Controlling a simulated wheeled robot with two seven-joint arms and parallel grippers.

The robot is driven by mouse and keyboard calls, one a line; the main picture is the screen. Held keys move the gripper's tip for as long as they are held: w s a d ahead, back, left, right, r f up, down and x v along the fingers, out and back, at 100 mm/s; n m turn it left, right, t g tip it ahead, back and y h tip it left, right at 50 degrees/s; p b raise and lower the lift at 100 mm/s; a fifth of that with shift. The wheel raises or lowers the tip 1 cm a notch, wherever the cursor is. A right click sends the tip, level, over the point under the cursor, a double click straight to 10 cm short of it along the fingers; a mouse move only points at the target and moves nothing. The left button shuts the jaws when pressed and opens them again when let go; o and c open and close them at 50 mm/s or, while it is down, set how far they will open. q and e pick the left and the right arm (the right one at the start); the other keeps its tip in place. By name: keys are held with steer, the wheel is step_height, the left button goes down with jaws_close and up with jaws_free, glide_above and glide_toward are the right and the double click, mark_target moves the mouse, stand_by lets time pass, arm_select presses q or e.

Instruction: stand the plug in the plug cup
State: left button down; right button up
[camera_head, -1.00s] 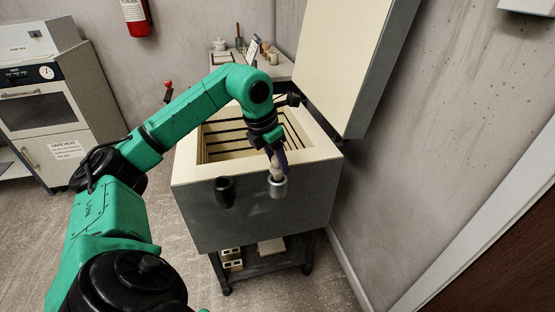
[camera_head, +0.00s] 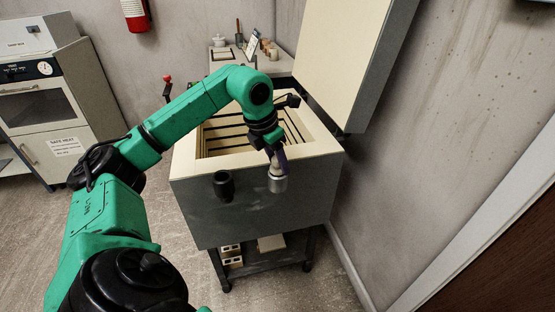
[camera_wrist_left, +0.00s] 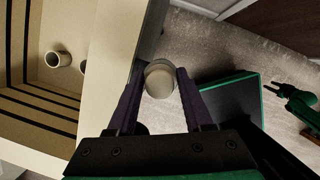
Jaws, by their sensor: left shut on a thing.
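My left gripper (camera_head: 275,160) is shut on the pale plug (camera_wrist_left: 159,84) at the front wall of the open kiln. In the head view it points down over the grey metal plug cup (camera_head: 277,185), fixed on the kiln's front. Only a little of the plug shows above the cup rim; its lower end is hidden, apparently inside the cup. In the left wrist view the plug sits between the dark fingers, roughly in line with the cup. What looks like my right gripper (camera_wrist_left: 274,88) shows small at the right; its jaw state is unclear.
A shelf with blocks (camera_head: 231,256) is below. Floor is clear in front.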

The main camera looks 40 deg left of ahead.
arm_select(q)
steer(key=shift+f, duration=0.3)
steer(key=shift+c, duration=1.1)
jaws_free()
